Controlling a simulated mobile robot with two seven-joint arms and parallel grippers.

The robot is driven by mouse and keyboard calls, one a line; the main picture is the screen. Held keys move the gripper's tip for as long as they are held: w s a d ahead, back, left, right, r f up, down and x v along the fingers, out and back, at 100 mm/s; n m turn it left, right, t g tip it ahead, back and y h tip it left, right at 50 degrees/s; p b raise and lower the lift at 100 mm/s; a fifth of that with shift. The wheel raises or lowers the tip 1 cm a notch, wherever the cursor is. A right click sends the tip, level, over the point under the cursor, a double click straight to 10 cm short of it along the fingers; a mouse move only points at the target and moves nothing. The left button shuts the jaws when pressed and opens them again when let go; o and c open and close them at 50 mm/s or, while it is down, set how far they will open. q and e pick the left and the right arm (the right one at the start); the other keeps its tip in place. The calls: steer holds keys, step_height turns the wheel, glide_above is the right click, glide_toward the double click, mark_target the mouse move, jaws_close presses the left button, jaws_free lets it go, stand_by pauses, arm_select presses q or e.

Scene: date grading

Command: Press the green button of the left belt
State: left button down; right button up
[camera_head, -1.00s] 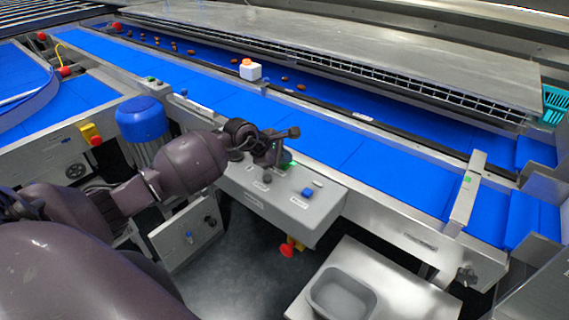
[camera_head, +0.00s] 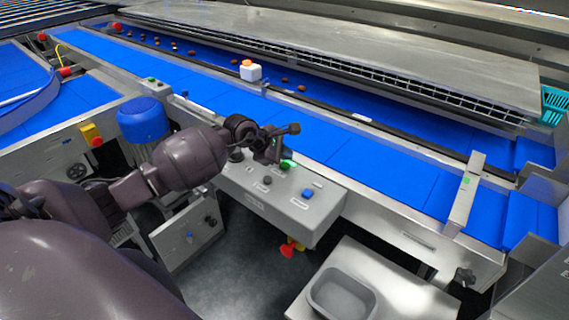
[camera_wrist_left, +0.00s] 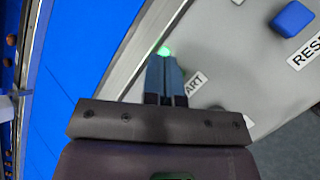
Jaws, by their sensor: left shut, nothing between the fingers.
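The green button (camera_head: 286,164) sits on top of the grey control box (camera_head: 325,209) at the front of the blue belt. My left gripper (camera_head: 277,160) is shut and empty, with its tips pointing down right beside the button. In the left wrist view the green button (camera_wrist_left: 164,50) glows just beyond the closed fingertips (camera_wrist_left: 165,60), which partly cover it. A label ending in "ART" lies beside the fingers. I cannot tell whether the tips touch the button. My right gripper is not in view.
A blue button (camera_head: 307,193) and dark knobs share the control box. The blue belt (camera_head: 355,158) runs behind it, with several dates (camera_head: 176,46) on the far lane. A white block with an orange top (camera_head: 250,70) stands beyond. A grey tub (camera_head: 342,294) sits at front right.

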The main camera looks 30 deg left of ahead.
mark_target(285, 165)
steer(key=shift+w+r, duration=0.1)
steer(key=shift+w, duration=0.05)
arm_select(q)
steer(key=shift+r, duration=0.5)
step_height(285, 165, up, 2)
steer(key=shift+p, duration=0.8)
steer(key=shift+r+p, duration=0.45)
steer(key=shift+r, duration=0.6)
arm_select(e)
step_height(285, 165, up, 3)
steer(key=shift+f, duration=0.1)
arm_select(q)
steer(key=shift+d, duration=0.1)
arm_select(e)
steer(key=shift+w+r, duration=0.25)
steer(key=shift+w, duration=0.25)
